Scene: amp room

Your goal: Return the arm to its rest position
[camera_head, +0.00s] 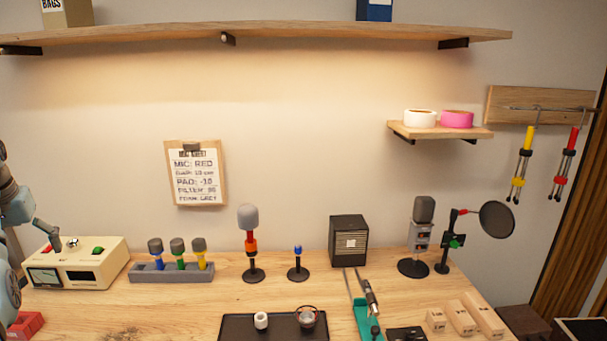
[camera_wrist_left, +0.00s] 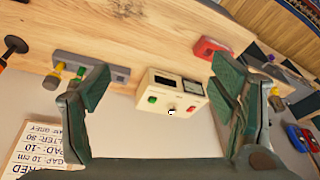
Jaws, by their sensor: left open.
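My left arm (camera_head: 17,205) comes in at the left edge of the head view, next to the cream meter box (camera_head: 75,265). In the left wrist view my left gripper (camera_wrist_left: 165,80) is open, its two dark green fingers wide apart with nothing between them. The cream box (camera_wrist_left: 172,90), with a green button and a meter, lies beyond the gap between the fingers. In the head view the fingers are not clearly shown. My right gripper is in neither view.
A grey rack (camera_head: 172,273) of colored microphones stands right of the cream box. A red block (camera_head: 25,324) lies at the front left. A red-and-orange microphone (camera_head: 250,245) and a black speaker box (camera_head: 348,241) stand farther right. A clipboard (camera_head: 196,174) hangs on the wall.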

